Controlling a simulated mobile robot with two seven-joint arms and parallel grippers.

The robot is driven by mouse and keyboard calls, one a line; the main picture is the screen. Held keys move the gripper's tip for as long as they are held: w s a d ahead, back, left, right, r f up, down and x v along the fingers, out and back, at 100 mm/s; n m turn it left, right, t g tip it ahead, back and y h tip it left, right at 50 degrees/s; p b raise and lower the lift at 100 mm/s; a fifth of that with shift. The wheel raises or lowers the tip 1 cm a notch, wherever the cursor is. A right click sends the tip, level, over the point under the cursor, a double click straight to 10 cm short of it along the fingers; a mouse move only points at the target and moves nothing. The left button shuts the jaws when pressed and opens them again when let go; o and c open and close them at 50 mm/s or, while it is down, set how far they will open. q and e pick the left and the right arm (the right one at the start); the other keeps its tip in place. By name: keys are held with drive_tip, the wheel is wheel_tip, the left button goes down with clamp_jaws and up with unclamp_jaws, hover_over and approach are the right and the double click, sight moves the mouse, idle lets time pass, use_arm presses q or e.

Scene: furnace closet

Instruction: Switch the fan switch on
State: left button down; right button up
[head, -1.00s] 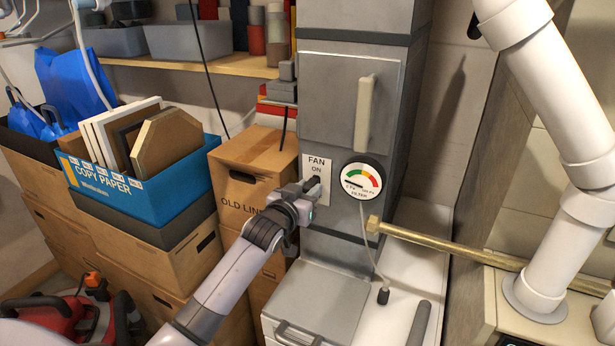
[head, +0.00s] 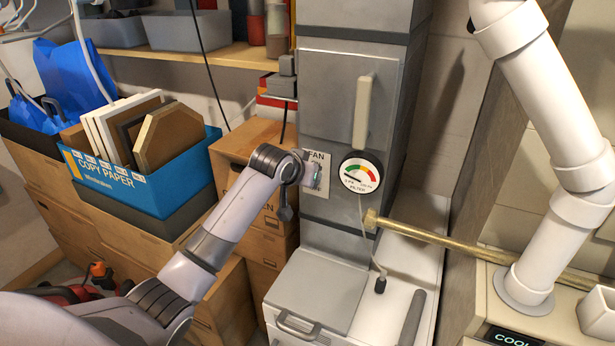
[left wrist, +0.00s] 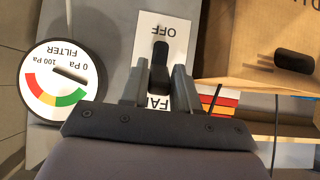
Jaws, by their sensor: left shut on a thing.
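The fan switch is a black lever (left wrist: 160,70) on a white plate (left wrist: 148,30), seen upside down in the left wrist view. The plate's OFF label is at the top of that view, and FAN, partly covered, is at the bottom. My left gripper (left wrist: 158,76) has a finger on each side of the lever and is shut on it. In the head view my left gripper (head: 312,174) is at the plate on the grey furnace duct (head: 345,222) and hides the lever and the ON label. My right gripper is not in view.
A round filter gauge (head: 361,173) sits right beside the switch plate. A brass-coloured pipe (head: 440,236) runs off to the right. Cardboard boxes (head: 262,140) and a blue copy-paper box (head: 150,185) stand left of the duct, close to my left arm. White pipes (head: 545,120) stand at right.

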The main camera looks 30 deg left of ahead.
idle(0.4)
use_arm(q)
drive_tip(key=c, duration=0.9)
unclamp_jaws()
drive_tip(key=shift+v, duration=3.5)
drive_tip(key=s+d+f+m+h, duration=0.1)
drive_tip(key=s+d+f, duration=0.2)
drive_tip(key=s+f, duration=0.45)
drive_tip(key=s+d+f+m, duration=0.1)
drive_tip(key=s+d+f, duration=0.25)
drive_tip(key=f, duration=0.75)
drive_tip(key=shift+m+h, duration=0.5)
drive_tip(key=shift+h, duration=0.4)
drive_tip(key=s+d+f, duration=0.1)
drive_tip(key=s+f, duration=0.2)
drive_tip(key=s, duration=0.3)
drive_tip(key=s+d+f, duration=0.2)
drive_tip(key=s, duration=0.4)
drive_tip(key=s+d+f, duration=0.1)
drive_tip(key=s+f, duration=0.2)
drive_tip(key=s, duration=0.3)
drive_tip(key=shift+d+f, duration=0.2)
drive_tip(key=shift+f, duration=0.15)
